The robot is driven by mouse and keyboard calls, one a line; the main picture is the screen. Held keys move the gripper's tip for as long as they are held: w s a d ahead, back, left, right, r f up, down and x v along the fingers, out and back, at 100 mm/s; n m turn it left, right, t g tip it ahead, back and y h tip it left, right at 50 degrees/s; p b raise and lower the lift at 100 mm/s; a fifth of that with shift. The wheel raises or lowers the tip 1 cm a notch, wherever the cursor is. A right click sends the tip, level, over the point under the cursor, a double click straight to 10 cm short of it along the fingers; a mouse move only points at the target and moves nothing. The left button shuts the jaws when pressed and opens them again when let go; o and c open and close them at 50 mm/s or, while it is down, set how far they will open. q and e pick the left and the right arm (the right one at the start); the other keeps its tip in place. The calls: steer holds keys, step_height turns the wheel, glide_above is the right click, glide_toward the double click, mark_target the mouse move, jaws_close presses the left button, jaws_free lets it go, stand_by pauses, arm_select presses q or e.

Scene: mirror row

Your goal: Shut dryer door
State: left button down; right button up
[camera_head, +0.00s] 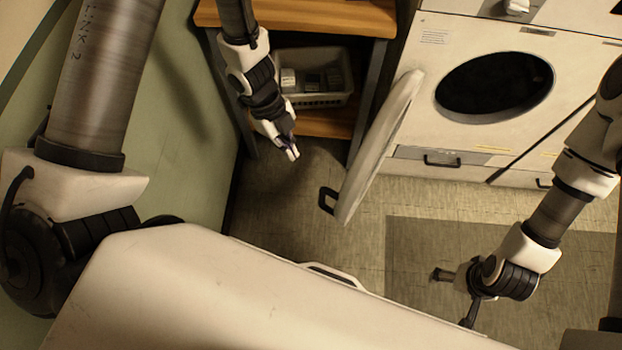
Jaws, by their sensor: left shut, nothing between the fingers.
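The white dryer (580,78) stands at the upper right with its dark round opening (495,82) uncovered. Its round white door (378,150) is swung wide open and shows nearly edge-on, left of the opening. A black handle (326,201) sticks out from the door's lower left edge. My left gripper (291,153) is shut and empty, left of the door and apart from it, above and left of the handle. My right gripper (453,298) has its fingers spread, over the floor at the lower right, away from the door.
A wooden shelf unit (325,17) with a light basket (312,98) on its lower board stands left of the dryer, behind my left gripper. A green wall (178,150) runs along the left. A grey mat (410,250) lies on the floor before the dryer.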

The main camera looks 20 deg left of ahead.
arm_select(q)
steer(key=s+d+f+b, duration=0.2)
steer(key=d+f+b, duration=0.1)
steer(key=d+f, duration=0.3)
steer(key=shift+s+x, duration=0.25)
steer(key=shift+x, duration=0.85)
